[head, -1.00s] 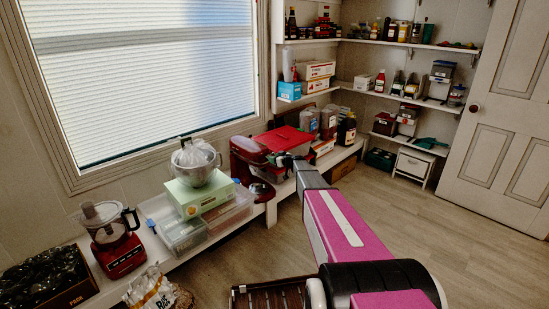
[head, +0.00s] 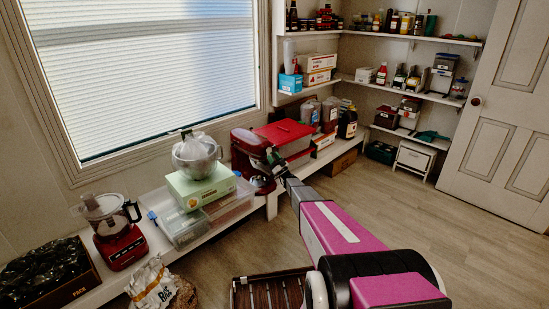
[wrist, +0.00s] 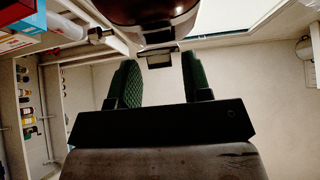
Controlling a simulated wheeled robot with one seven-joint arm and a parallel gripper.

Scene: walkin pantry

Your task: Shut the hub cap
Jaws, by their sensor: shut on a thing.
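A dark red stand mixer (head: 250,146) stands on the low bench, left of a red-lidded bin. In the wrist view the glossy underside or front of its head (wrist: 150,12) fills the top middle. A silver hub cap (wrist: 158,57) hangs out from the head, standing open. In the head view my gripper (head: 275,158) is at the front of the mixer head, small and partly hidden by my wrist.
A red-lidded bin (head: 284,132) stands close right of the mixer. A food processor (head: 112,228) is nearer on the bench. Open floor (head: 400,215) lies to the right.

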